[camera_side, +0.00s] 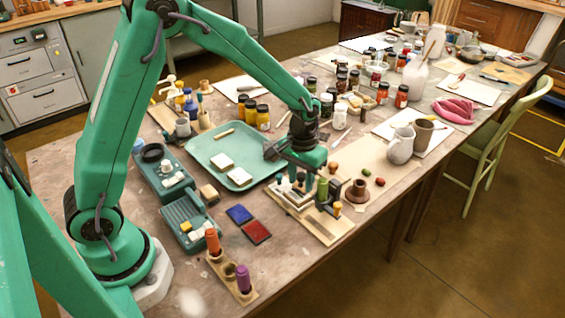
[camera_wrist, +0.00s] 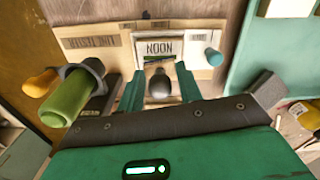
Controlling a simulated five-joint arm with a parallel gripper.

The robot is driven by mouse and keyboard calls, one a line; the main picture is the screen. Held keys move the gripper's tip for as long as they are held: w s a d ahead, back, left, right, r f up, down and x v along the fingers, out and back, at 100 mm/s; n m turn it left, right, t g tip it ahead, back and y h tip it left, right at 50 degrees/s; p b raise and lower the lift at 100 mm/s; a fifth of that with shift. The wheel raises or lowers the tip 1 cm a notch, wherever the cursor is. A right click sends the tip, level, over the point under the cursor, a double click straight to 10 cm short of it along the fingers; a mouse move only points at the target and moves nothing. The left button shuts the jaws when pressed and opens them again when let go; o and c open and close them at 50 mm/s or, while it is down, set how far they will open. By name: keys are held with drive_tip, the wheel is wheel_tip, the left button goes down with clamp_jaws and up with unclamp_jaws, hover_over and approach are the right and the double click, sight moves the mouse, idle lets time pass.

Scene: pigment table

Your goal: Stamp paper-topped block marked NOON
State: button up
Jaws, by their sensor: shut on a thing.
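My gripper (camera_wrist: 160,82) is shut on a dark, round-ended handle (camera_wrist: 159,90) between its two green fingers. What the lower end of the handle touches is hidden. The white label marked NOON (camera_wrist: 159,48) lies just past the fingertips in the wrist view, on a pale wooden board (camera_wrist: 118,46). In the side view my gripper (camera_side: 299,178) is low over the board (camera_side: 325,228), at the right of the tray. A green cylinder (camera_wrist: 72,98) stands beside the gripper, and shows in the side view (camera_side: 323,188).
A green tray (camera_side: 205,150) holds white-topped blocks (camera_side: 222,161). Blue (camera_side: 240,214) and red (camera_side: 256,232) pads lie nearer. Orange (camera_side: 212,240) and purple (camera_side: 243,278) handles stand in a wooden rack. An orange peg (camera_wrist: 40,82) and a blue peg (camera_wrist: 213,57) flank the label.

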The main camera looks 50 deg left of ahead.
drive_tip(key=shift+f, duration=0.35)
idle(0.8)
drive_tip(key=shift+r, duration=0.1)
drive_tip(key=shift+r, duration=3.45)
drive_tip(key=shift+r, duration=0.1)
